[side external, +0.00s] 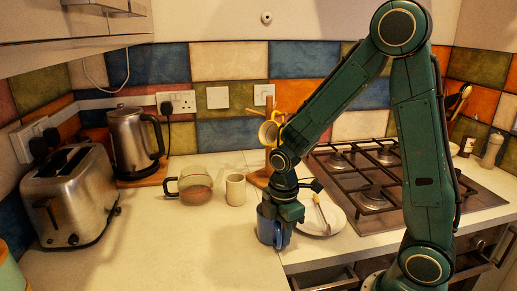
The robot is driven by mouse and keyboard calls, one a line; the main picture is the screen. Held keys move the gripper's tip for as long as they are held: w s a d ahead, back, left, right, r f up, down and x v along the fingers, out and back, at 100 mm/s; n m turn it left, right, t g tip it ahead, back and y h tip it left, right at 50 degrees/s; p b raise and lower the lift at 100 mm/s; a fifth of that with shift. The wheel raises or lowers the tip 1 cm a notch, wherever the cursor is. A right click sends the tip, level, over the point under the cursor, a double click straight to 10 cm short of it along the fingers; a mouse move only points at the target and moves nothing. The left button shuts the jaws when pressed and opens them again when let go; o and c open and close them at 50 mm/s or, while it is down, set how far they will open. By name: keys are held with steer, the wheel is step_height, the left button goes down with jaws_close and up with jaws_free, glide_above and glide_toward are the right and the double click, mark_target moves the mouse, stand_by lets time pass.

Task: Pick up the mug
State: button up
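A blue mug (268,230) stands on the light worktop near its front edge, close to the drawers. My gripper (280,222) points down at the mug from above and overlaps its right side and top. The fingers are small and dark against the blue, so I cannot tell whether they are closed on the mug or only beside it. The mug's rim is partly hidden by my gripper. A cream mug or cup (235,189) stands upright behind it to the left. A yellow mug (269,132) hangs on a wooden mug stand (273,150).
A glass jug (194,186) stands left of the cream cup. A white plate (328,222) with a utensil lies right of my gripper. The gas hob (375,200) is farther right. A toaster (70,200) and kettle (130,143) stand left. The front-left worktop (180,255) is clear.

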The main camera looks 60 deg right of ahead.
stand_by(0.4)
jaws_close()
steer(key=shift+r, duration=0.2)
step_height(320, 180, up, 20)
steer(key=shift+f, duration=0.15)
stand_by(0.8)
stand_by(0.5)
